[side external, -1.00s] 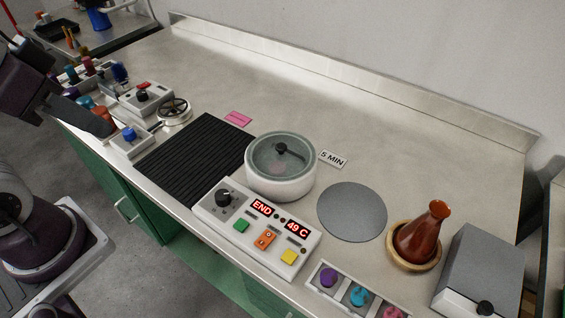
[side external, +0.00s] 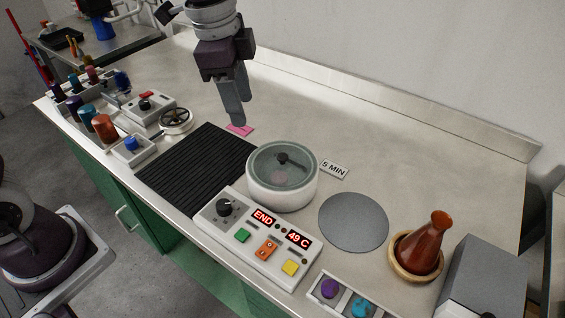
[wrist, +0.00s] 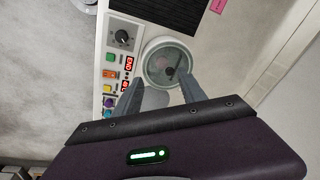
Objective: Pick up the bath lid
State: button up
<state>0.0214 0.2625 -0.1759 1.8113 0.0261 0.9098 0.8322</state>
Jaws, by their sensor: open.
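The bath lid (side external: 265,161) is a clear round disc with a dark knob (side external: 283,158). It sits on the white round bath (side external: 282,190) in the middle of the bench. In the wrist view the lid (wrist: 160,66) lies ahead of the fingers, with its knob toward the right part of it. My gripper (side external: 238,122) is open and empty. It points down above the bench, behind and to the left of the bath, over the pink label. Its two fingers (wrist: 160,90) show apart in the wrist view.
A control panel (side external: 258,238) reading END and 49 C stands in front of the bath. A black ribbed mat (side external: 196,168) lies to the left, a grey disc (side external: 353,222) to the right. A brown flask (side external: 428,245) stands farther right.

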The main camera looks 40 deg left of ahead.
aim_at(282, 155)
jog(key=w+d+f+m, duration=0.1)
jog(key=w+f, duration=0.1)
jog(key=w+d+f+m+g, duration=0.1)
jog(key=f, duration=0.2)
jog(key=w+d+f+m, duration=0.1)
jog(key=w+f, duration=0.1)
jog(key=f, duration=0.1)
jog(key=shift+w+d+m+h, duration=0.3)
jog(key=shift+m+h, duration=0.1)
jog(key=shift+g, duration=0.3)
jog(key=f, duration=0.4)
jog(key=w+f, duration=0.1)
jog(key=f, duration=0.2)
jog(key=shift+d+f, duration=0.1)
jog(key=shift+d, duration=0.15)
grip_shut()
